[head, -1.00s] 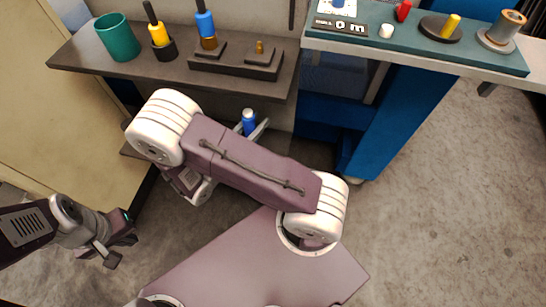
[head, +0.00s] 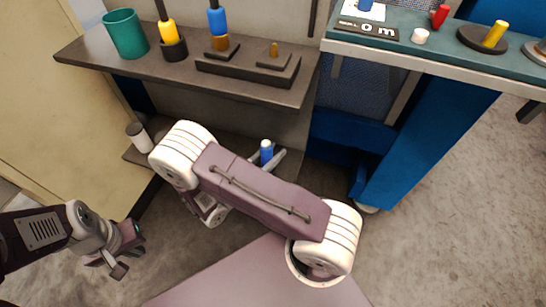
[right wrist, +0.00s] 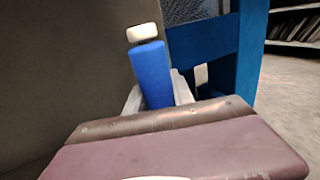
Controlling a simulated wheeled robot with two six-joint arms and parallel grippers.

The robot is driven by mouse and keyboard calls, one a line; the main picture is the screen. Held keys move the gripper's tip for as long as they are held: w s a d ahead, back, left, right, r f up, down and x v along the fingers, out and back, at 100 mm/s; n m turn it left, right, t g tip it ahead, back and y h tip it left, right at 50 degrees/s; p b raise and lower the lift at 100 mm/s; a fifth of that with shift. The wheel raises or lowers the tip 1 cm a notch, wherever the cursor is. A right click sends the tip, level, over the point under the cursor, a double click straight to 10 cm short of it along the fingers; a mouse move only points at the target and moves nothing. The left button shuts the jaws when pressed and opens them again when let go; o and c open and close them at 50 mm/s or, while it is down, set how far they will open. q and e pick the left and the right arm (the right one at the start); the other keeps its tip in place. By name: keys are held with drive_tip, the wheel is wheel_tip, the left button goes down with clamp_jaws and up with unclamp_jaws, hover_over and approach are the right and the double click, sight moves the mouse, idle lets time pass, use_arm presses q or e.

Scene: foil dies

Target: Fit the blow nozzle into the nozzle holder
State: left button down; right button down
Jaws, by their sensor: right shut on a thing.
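A blue cylinder with a white cap, which seems to be the blow nozzle (head: 266,152), is held upright in my right gripper (head: 267,160), above the floor beside the shelf unit. In the right wrist view the blue nozzle (right wrist: 151,75) stands between the two pale fingers; its lower end is hidden. I cannot tell for sure which piece is the nozzle holder. A dark block (head: 232,70) on the upper shelf has two raised pads, one bearing a blue-handled tool (head: 217,20), the other a small brass post (head: 274,50). My left gripper (head: 106,264) is open and empty at the lower left.
The upper shelf (head: 85,52) also bears a green cup (head: 126,34) and a yellow-handled tool (head: 168,32) in a black cup. A white cylinder (head: 138,137) is on the lower shelf. The teal-topped bench (head: 450,58) holds several small parts. Open floor lies right.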

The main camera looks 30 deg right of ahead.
drive_tip(key=shift+f, duration=0.25)
drive_tip(key=c, duration=1.1)
unclamp_jaws()
